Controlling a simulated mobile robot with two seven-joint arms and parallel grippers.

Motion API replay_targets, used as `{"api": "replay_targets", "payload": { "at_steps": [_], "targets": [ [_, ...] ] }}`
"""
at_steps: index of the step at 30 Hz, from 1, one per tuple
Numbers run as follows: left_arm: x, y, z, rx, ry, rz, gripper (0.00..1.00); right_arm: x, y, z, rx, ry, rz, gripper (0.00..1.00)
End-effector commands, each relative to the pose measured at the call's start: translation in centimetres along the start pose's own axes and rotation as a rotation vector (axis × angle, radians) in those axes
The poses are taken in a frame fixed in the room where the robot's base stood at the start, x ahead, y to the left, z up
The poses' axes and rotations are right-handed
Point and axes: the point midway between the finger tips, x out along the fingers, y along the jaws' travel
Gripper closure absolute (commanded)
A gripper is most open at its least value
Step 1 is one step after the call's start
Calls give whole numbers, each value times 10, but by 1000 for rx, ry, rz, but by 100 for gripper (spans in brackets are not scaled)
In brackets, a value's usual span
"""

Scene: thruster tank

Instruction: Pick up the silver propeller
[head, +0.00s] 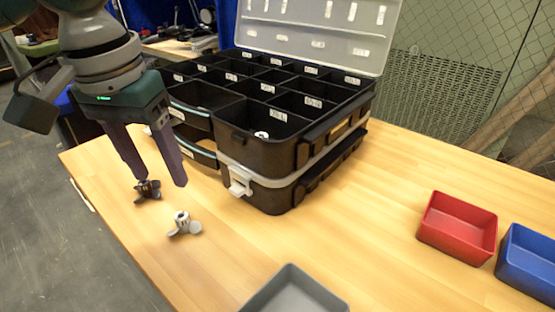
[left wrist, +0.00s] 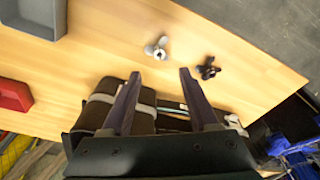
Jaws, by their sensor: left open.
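The silver propeller (head: 184,225) lies on the wooden table in front of the black organizer case. In the left wrist view the silver propeller (left wrist: 157,48) lies just beyond the fingertips, nearer the left finger in the picture. My left gripper (head: 160,181) is open and empty, pointing down above the table, apart from the propeller. Its two fingers (left wrist: 160,73) also show in the left wrist view. My right gripper is not in view.
A dark propeller (head: 148,190) lies close by, near the left gripper's fingertips in the picture. The open organizer case (head: 290,190) stands behind. A grey bin (head: 290,275), a red bin (head: 457,228) and a blue bin (head: 527,262) stand at the front and right. The table between is clear.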

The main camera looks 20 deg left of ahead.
Motion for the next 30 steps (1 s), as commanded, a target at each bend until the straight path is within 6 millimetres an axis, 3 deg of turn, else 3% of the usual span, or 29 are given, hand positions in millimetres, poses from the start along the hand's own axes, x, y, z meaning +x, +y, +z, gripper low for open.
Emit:
{"api": "replay_targets", "payload": {
  "at_steps": [21,30],
  "targets": [
    [93,4,-2,-8,0,-2,40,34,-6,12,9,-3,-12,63],
    [96,4,-2,-6,1,-2,40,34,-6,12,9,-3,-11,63]
  ]
}}
